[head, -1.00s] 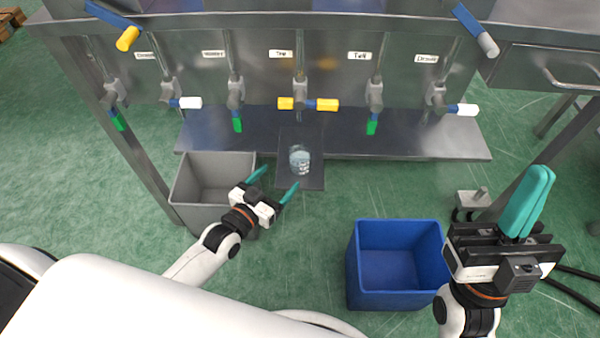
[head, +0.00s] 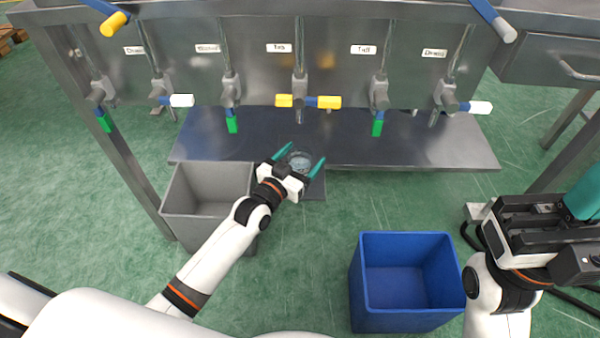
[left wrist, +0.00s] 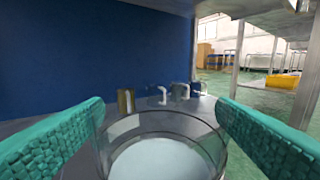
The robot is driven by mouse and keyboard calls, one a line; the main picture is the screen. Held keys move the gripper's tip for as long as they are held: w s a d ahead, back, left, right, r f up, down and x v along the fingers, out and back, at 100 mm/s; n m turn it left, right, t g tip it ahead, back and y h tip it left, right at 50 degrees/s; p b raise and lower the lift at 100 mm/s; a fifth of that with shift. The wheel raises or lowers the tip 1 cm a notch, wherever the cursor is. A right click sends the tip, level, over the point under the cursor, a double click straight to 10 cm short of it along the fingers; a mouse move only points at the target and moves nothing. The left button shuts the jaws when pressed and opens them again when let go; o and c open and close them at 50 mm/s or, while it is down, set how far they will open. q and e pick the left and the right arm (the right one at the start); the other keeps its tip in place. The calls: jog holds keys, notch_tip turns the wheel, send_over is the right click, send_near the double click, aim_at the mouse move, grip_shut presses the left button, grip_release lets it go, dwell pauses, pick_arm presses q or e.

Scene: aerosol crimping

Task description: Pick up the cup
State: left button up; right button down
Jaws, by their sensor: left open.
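The cup (head: 300,160) is clear, with a pale bluish-white inside, and stands upright on a small dark plate (head: 315,188) at the shelf's front. My left gripper (head: 301,159) is open, one teal finger on each side of the cup. In the left wrist view the cup (left wrist: 165,155) sits between the two fingers (left wrist: 160,110), its rim close to both; whether they touch it I cannot tell. My right gripper (head: 583,198) is at the right edge, away from the cup. Its teal fingers look together and are partly cut off.
A grey bin (head: 208,200) stands left of the cup and a blue bin (head: 408,285) to the right, both on the green floor. A metal shelf (head: 420,150) runs behind the cup. Taps with coloured handles (head: 322,102) hang above it.

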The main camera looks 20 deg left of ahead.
pick_arm(q)
jog(key=shift+w+d, duration=0.15)
jog(key=shift+w, duration=0.45)
jog(key=shift+r, duration=0.1)
jog(key=c, duration=1.1)
